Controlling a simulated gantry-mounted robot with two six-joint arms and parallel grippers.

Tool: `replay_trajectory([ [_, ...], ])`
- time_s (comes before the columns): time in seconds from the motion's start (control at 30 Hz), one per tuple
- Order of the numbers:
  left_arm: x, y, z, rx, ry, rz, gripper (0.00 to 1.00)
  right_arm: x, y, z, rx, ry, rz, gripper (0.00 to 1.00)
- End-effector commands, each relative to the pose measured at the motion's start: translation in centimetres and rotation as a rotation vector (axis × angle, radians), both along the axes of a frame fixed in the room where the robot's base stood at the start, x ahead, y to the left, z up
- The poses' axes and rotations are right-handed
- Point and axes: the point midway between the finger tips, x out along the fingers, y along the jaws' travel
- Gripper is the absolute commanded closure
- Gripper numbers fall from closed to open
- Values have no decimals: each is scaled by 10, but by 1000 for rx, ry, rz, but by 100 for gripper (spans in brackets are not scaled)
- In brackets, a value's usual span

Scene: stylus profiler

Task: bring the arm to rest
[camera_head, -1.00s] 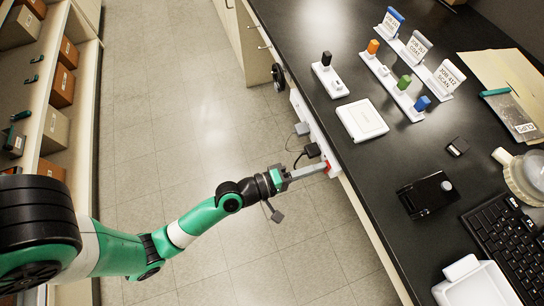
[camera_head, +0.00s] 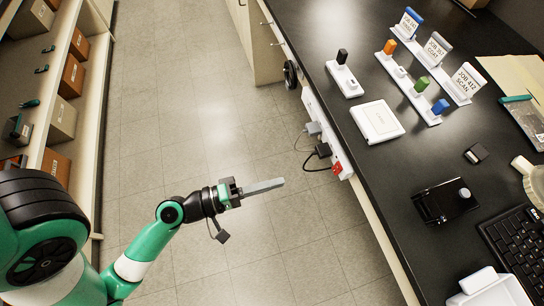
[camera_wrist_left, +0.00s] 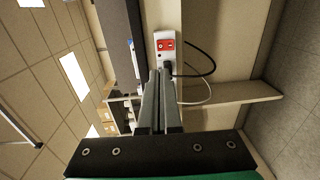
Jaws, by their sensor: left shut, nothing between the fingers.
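My left gripper (camera_head: 264,187) is shut and empty. It hangs over the floor to the left of the bench, apart from the power strip (camera_head: 325,134) on the bench's front side. Its closed fingers also show in the left wrist view (camera_wrist_left: 160,85), pointing toward the strip. The strip has a red switch (camera_head: 337,168) at its near end, also seen in the left wrist view (camera_wrist_left: 165,45). Black and grey plugs sit in the strip. My right gripper is not in view.
The black bench top (camera_head: 385,165) carries a white box (camera_head: 377,121), job cards, coloured-top sticks, a small black device (camera_head: 444,201) and a keyboard (camera_head: 515,240). Shelves with cardboard boxes (camera_head: 62,118) stand at the left. The floor (camera_head: 200,110) between is clear.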

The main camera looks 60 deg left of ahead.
Motion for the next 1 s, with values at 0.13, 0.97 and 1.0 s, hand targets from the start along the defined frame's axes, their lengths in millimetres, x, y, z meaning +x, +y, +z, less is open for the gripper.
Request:
replay_trajectory([
  [0.13, 0, 0, 0, 0, 1, 0, 100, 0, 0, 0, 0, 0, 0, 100],
  [0.97, 115, -65, 340, 543, -726, -126, 100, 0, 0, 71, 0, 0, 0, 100],
  [1.0, 117, -71, 371, 612, -788, -96, 100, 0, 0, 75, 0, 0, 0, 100],
])
